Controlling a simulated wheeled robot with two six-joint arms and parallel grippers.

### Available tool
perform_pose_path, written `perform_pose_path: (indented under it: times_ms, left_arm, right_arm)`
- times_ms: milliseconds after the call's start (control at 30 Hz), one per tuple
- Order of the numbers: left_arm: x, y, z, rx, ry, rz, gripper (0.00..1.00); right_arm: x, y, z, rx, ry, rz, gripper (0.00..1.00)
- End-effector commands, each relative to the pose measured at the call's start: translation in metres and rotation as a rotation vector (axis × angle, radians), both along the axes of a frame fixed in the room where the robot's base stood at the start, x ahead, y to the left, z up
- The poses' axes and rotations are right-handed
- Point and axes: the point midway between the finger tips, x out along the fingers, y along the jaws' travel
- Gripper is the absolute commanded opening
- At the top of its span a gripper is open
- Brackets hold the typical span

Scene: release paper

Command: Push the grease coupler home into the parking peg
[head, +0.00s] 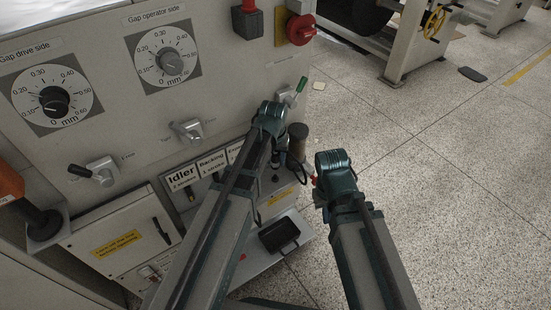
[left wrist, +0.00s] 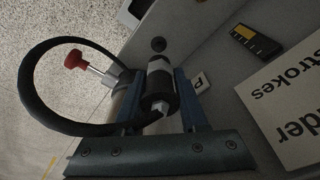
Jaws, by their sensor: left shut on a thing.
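The grease coupler (left wrist: 160,88), a dark cylinder with a pale upper part, sits between the fingers of my left gripper (left wrist: 157,97) in the left wrist view. The gripper is shut on it. A black hose (left wrist: 32,85) loops out to the left from the coupler. A dark round end (left wrist: 158,44), perhaps the parking peg, shows just beyond the coupler; I cannot tell whether they touch. In the head view my left gripper (head: 280,160) is at the machine's front lower right, mostly hidden by its arm. My right gripper (head: 321,192) is largely hidden behind its own wrist.
A red knob (left wrist: 75,59) on a metal stem stands beside the hose. A white label (left wrist: 290,105) and a yellow-and-black block (left wrist: 256,41) are on the panel. A brown cylinder (head: 298,132) stands by the machine's corner. A black tray (head: 279,235) lies below. Open floor is at right.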

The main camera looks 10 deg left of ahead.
Motion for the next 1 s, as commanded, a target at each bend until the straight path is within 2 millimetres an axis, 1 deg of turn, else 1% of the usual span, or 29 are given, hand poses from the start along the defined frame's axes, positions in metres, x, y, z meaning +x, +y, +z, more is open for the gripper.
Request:
perform_pose_path:
  times_ms: [33,200,300,1000]
  left_arm:
    - [0.0,0.0,-0.01,0.0,0.0,0.0,0.0]
    - [0.0,0.0,-0.025,0.0,0.0,0.0,0.0]
    - [0.0,0.0,-0.03,0.0,0.0,0.0,0.0]
    - [0.0,0.0,-0.031,0.0,0.0,0.0,0.0]
  right_arm:
    - [0.0,0.0,-0.01,0.0,0.0,0.0,0.0]
    - [0.0,0.0,-0.025,-0.002,-0.001,0.001,0.0]
    - [0.0,-0.001,-0.03,-0.003,-0.001,0.001,0.0]
    - [0.0,-0.001,-0.031,-0.003,-0.001,0.001,0.0]
